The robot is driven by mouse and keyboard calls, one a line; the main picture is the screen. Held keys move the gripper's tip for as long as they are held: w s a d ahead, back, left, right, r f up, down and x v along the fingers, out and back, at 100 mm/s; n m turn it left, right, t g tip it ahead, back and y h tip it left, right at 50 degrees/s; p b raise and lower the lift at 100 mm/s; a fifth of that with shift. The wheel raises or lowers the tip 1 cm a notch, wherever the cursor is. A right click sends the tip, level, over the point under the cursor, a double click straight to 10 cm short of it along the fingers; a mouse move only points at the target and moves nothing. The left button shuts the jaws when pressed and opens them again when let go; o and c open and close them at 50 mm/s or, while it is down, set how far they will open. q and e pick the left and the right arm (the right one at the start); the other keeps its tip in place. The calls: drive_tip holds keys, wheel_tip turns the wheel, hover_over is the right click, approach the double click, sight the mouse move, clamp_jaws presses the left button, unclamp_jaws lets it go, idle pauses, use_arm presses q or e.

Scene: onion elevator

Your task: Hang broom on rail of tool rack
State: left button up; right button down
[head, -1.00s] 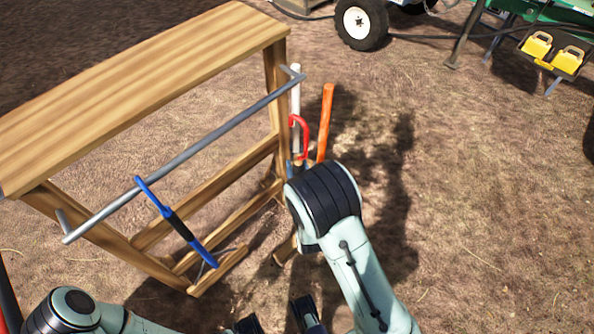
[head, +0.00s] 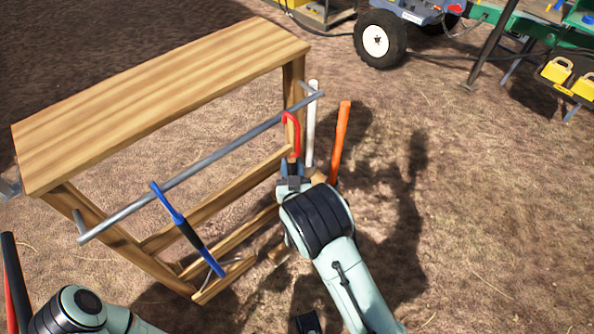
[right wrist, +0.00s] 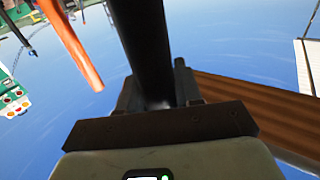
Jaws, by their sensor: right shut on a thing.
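The tool rack (head: 160,95) is a wooden frame with a grey metal rail (head: 215,155) along its front. My right gripper (head: 292,182) is at the rack's right end, shut on the black grip of a tool with a red hooked top, which I take as the broom (head: 292,122). The red hook overlaps the rail near its right end; I cannot tell whether they touch. The broom's lower part is hidden by my arm. In the right wrist view the black shaft (right wrist: 143,45) stands between the fingers (right wrist: 160,95). My left gripper is not clearly visible.
A blue tool (head: 188,230) with a black grip hangs at the rail's left part. White (head: 312,120) and orange (head: 340,140) handles stand close to the rack's right end. A wheeled cart (head: 378,40) is behind. Open dirt ground lies right.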

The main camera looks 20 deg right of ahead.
drive_tip(key=shift+w+a, duration=1.4)
drive_tip(key=shift+w, duration=2.35)
use_arm(q)
drive_tip(key=w+a+f+t+b, duration=0.1)
drive_tip(key=w+f+b, duration=0.3)
drive_tip(key=shift+a+f+y+b, duration=0.15)
drive_tip(key=shift+f+y+b, duration=0.15)
drive_tip(key=shift+f+b, duration=0.05)
use_arm(e)
drive_tip(key=shift+w+f, duration=0.1)
drive_tip(key=shift+f, duration=2.55)
